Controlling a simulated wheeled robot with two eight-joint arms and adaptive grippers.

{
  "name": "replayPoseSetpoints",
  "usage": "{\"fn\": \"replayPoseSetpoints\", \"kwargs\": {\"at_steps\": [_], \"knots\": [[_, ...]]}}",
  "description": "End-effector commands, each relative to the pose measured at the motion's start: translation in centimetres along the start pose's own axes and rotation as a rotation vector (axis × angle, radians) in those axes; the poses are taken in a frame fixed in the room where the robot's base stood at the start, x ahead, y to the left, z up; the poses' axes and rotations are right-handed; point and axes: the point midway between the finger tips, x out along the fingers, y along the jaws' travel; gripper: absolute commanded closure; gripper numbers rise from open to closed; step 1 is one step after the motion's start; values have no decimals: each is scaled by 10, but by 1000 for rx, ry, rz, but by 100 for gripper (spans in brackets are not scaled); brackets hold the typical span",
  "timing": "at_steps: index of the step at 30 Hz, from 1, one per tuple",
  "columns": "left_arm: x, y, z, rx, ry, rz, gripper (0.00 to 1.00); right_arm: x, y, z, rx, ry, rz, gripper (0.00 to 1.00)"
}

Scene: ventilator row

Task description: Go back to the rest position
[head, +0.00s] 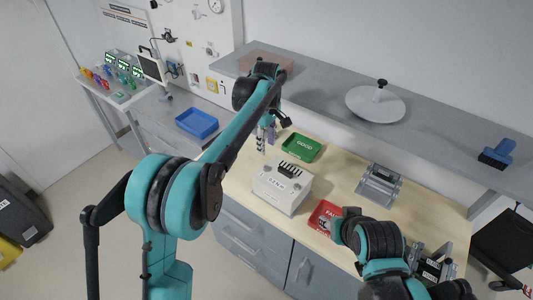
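My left arm reaches from the lower left across the view to the worktop. My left gripper (266,140) points down above the worktop, behind the white box and left of the green tray. Its fingers are small and partly covered by the arm, and I cannot make out whether they are apart or closed on anything. My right arm (375,240) comes in at the lower right, over the front of the worktop beside the red tray.
The wooden worktop (340,180) carries a white box (281,187) with black slots, a green tray (302,148), a red tray (320,216) and a grey metal fixture (380,185). A blue bin (197,124) is at left. The shelf (330,92) above holds a white disc (376,103) and blue brush (497,153).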

Motion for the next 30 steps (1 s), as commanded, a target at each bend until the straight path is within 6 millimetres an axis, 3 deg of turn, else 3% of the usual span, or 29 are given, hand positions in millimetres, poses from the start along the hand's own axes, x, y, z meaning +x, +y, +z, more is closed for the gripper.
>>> {"fn": "replayPoseSetpoints", "kwargs": {"at_steps": [6,21,26,30], "knots": [[-14,0,0,0,0,0,62,0,0,0,0,0,0,60],[-16,-3,-1,7,2,5,62,1,0,1,0,0,0,60],[-26,-32,-8,85,22,53,62,8,0,6,0,0,0,60],[-36,-83,-16,222,71,130,62,19,0,14,0,0,0,60]]}}
